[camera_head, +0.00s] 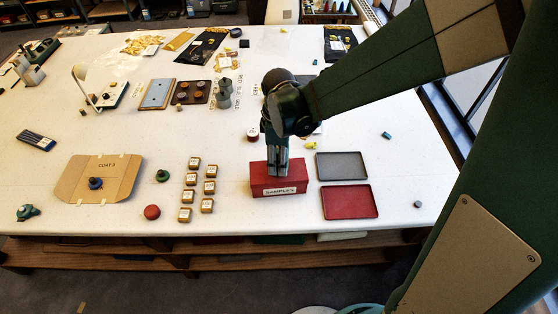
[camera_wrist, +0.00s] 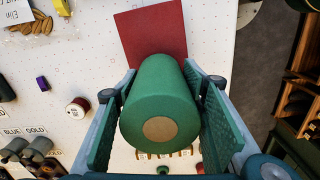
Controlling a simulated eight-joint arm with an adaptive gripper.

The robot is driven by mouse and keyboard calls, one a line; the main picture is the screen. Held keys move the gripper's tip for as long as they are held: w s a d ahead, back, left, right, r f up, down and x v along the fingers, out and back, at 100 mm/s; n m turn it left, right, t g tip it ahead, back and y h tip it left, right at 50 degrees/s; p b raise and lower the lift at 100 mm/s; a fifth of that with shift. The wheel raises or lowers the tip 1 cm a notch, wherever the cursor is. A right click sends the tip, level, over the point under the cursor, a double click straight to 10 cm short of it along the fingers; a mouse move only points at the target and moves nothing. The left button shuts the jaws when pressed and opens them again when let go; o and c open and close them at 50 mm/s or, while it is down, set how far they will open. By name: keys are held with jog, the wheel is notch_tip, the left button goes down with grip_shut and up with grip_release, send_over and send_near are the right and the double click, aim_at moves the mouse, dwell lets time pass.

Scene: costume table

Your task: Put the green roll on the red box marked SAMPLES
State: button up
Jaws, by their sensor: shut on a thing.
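My gripper (camera_head: 278,172) points down over the red box marked SAMPLES (camera_head: 263,184), near the middle of the table's front side. In the wrist view, the green roll (camera_wrist: 165,88) is held between the two green-padded fingers of my gripper (camera_wrist: 160,110), with a tan round core facing the camera. A red surface (camera_wrist: 150,28), apparently the box's top, shows beyond the roll and is partly covered by it. In the head view the roll is hard to make out among the fingers. I cannot tell whether the roll touches the box.
A grey tray (camera_head: 342,166) and a red tray (camera_head: 350,203) lie right of the box. Several small gold-coloured boxes (camera_head: 208,187) stand to its left, with a red round thing (camera_head: 152,212). A white-and-red roll (camera_head: 252,134) stands behind it. The table's front edge is close.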

jog(key=shift+f, duration=0.6)
jog(key=shift+f, duration=0.2)
jog(key=o, duration=0.9)
jog(key=shift+r, duration=0.3)
jog(key=shift+r, duration=5.95)
jog(key=shift+d, duration=0.1)
